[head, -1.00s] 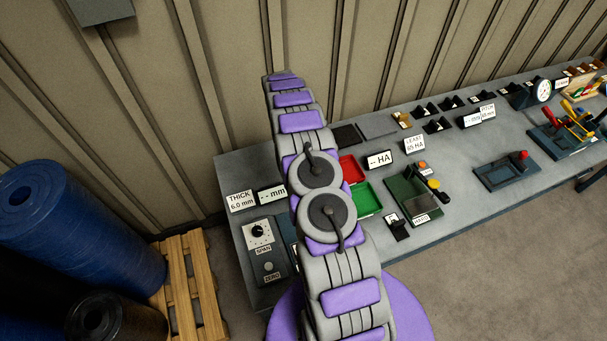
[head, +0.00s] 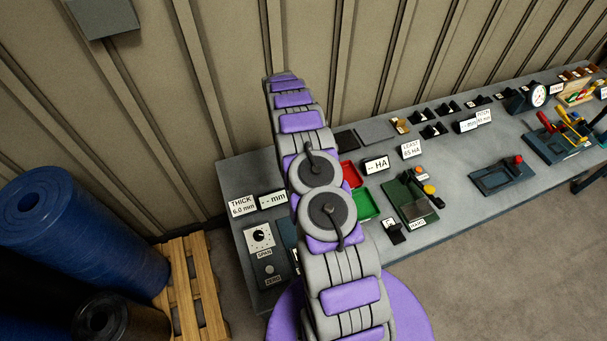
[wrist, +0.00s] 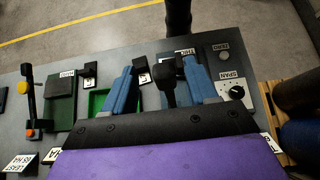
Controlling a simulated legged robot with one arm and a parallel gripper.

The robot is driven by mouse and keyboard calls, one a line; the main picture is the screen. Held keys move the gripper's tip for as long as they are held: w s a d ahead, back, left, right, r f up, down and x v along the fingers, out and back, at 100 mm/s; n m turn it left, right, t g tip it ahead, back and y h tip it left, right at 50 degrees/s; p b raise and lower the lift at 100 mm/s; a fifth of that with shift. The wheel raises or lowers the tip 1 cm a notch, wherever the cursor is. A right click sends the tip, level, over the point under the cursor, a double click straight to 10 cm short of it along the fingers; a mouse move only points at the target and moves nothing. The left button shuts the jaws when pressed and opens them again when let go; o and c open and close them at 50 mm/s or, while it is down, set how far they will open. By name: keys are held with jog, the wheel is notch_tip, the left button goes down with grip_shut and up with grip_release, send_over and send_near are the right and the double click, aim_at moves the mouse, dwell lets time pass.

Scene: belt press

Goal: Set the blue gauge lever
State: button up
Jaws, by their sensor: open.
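My gripper (wrist: 163,75) is open in the wrist view, its two blue fingers spread above the bench. A dark blue gauge base (wrist: 150,97) lies below and between them. A black piece with a narrow stem and wider end (wrist: 169,93) stands between the fingers, apparently the gauge lever; I cannot tell whether either finger touches it. In the head view only a strip of the blue gauge base (head: 288,236) shows, and my arm hides its lever and my gripper. A THICK sign (head: 242,205) reads 6.0 mm, and the display (head: 272,199) beside it reads "-- mm".
The SPAN dial (head: 259,236) and ZERO button (head: 269,269) sit left of the gauge. Red (head: 351,175) and green (head: 365,204) trays and a green lever fixture (head: 410,201) stand to the right.

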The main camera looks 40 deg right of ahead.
jog(key=shift+s+a, duration=0.15)
jog(key=shift+s, duration=0.2)
jog(key=shift+s+a+b, duration=0.25)
jog(key=shift+s+b, duration=0.05)
jog(key=shift+s, duration=0.2)
jog(key=shift+s+a+b, duration=0.25)
jog(key=shift+s, duration=0.25)
jog(key=s+a+r+b, duration=0.1)
jog(key=s+a+b, duration=0.2)
jog(key=s, duration=0.8)
jog(key=a, duration=0.2)
jog(key=shift+s+a+r, duration=0.15)
jog(key=shift+s+a, duration=0.15)
jog(key=shift+a, duration=0.05)
